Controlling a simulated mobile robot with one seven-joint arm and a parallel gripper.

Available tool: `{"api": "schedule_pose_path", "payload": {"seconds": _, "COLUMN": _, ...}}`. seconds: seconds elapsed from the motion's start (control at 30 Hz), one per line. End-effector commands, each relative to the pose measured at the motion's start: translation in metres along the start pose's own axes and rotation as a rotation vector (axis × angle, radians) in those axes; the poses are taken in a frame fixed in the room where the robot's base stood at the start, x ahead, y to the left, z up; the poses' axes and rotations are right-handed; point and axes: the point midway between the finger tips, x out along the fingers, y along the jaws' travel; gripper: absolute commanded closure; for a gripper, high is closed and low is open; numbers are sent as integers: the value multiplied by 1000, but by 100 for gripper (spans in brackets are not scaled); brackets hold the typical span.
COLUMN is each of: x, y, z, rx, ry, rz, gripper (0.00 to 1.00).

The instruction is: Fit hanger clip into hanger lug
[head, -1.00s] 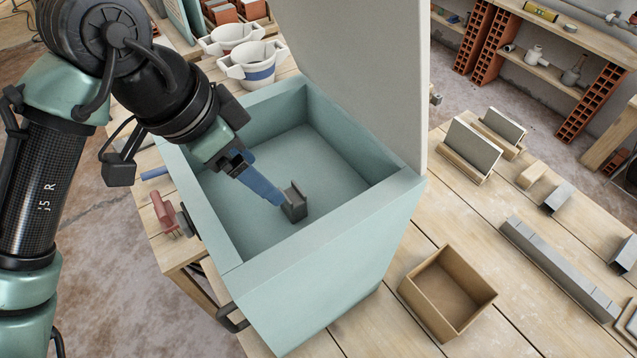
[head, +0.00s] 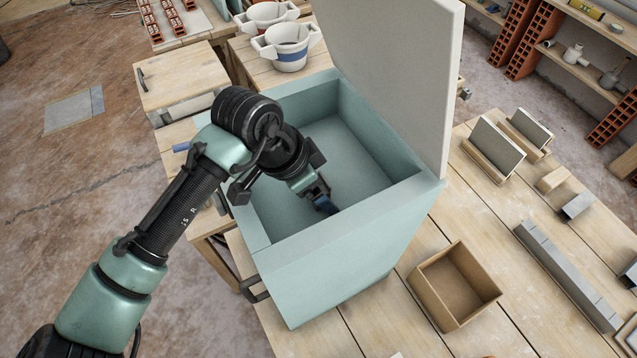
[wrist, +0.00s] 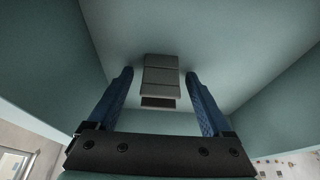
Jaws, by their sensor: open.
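My gripper (head: 325,206) reaches down into the open teal box (head: 405,188), its blue fingers low inside. In the wrist view the gripper (wrist: 159,74) is open, with one finger on each side of a grey blocky piece (wrist: 161,76), probably the hanger clip. A gap shows between the piece and each finger. In the head view this piece is hidden by my gripper and arm. Which thing is the hanger lug I cannot tell; a small grey bracket (head: 578,206) lies on the table at the right.
The box's raised pale lid (head: 395,75) stands at its back right. An empty brown carton (head: 428,292) sits right of the box. A long grey bar (head: 565,275) and slotted wooden stands (head: 488,158) occupy the right table. White buckets (head: 287,50) stand behind the box.

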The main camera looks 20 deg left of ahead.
Motion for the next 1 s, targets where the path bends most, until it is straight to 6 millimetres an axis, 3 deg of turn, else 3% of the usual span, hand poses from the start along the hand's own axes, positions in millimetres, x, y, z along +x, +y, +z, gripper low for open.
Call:
{"api": "schedule_pose_path", "payload": {"seconds": 0.17, "x": 1, "y": 0, "z": 0, "rx": 1, "ry": 0, "rz": 0, "gripper": 16}}
{"api": "schedule_pose_path", "payload": {"seconds": 0.63, "x": 0, "y": 0, "z": 0, "rx": 1, "ry": 0, "rz": 0, "gripper": 100}}
{"api": "schedule_pose_path", "payload": {"seconds": 1.0, "x": -8, "y": 0, "z": -4, "rx": 4, "ry": 1, "rz": -1, "gripper": 100}}
